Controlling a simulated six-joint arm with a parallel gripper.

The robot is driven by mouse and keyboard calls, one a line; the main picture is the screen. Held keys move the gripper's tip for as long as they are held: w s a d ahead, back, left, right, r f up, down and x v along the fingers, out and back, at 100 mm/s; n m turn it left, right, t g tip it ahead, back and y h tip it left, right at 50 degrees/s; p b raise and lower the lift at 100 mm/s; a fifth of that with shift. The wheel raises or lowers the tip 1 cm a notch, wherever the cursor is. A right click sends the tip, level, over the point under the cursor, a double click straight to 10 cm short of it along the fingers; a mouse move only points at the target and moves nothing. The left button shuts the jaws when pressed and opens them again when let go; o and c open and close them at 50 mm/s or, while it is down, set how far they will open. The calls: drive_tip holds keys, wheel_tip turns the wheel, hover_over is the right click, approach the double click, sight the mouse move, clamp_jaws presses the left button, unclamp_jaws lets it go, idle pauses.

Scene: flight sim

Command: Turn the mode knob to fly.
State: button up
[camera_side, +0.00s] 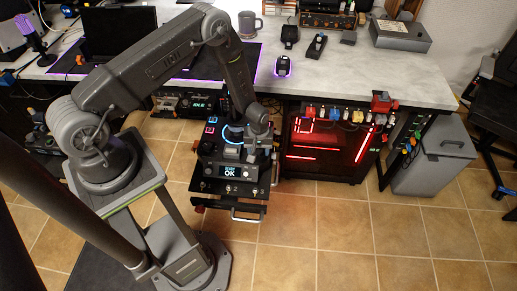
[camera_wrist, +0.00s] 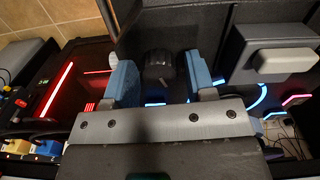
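The control panel (camera_side: 207,171) stands in front of the desk in the side view. Its small screen (camera_side: 233,172) shows "OK" in large letters, with a line above it too small to read. My gripper (camera_side: 258,143) is low over the right part of the panel. In the wrist view, a dark ribbed knob (camera_wrist: 160,66) stands between the two blue fingers of my gripper (camera_wrist: 160,78). The fingers are apart, with a gap visible on each side of the knob. The knob's pointer and mode labels cannot be made out. In the side view, my gripper hides the knob.
A grey block-shaped control (camera_wrist: 285,60) stands to the right of the fingers in the wrist view, near a glowing blue ring. A red-lit computer case (camera_side: 328,148) stands right of the panel. The grey desk top (camera_side: 355,80) lies behind. Tiled floor in front is clear.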

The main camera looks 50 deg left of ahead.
sight(259, 150)
drive_tip(key=shift+o, duration=0.7)
wheel_tip(259, 150, up, 14)
